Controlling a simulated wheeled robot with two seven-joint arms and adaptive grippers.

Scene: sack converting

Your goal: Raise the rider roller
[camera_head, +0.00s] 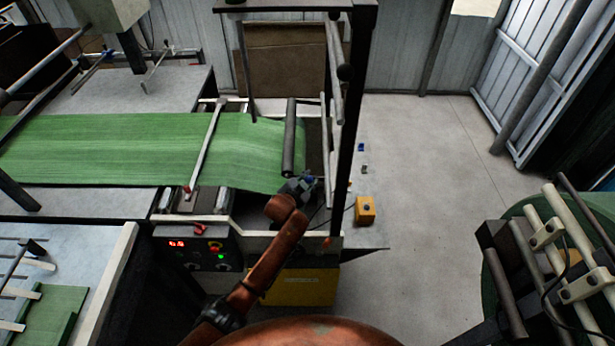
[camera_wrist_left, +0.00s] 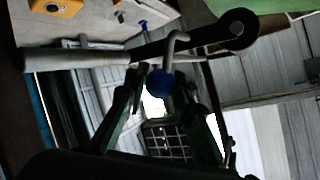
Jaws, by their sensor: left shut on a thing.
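The rider roller (camera_head: 290,138) is a dark cylinder across the end of the green sack web (camera_head: 225,150) in the head view. Its round end (camera_wrist_left: 238,28) shows at upper right in the left wrist view. A bent grey lever with a blue knob (camera_wrist_left: 159,83) shows at that end. My left gripper (camera_head: 301,186) is at the roller's near end, its fingers closed around the blue knob, which lies between the fingertips in the wrist view. The exact contact is partly hidden. My right gripper is not in view.
A dark upright post (camera_head: 349,130) stands just right of the roller. A control panel (camera_head: 199,248) with red digits is below the web, near my left arm. A yellow box (camera_head: 365,210) sits to the right. Open floor (camera_head: 440,150) lies further right.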

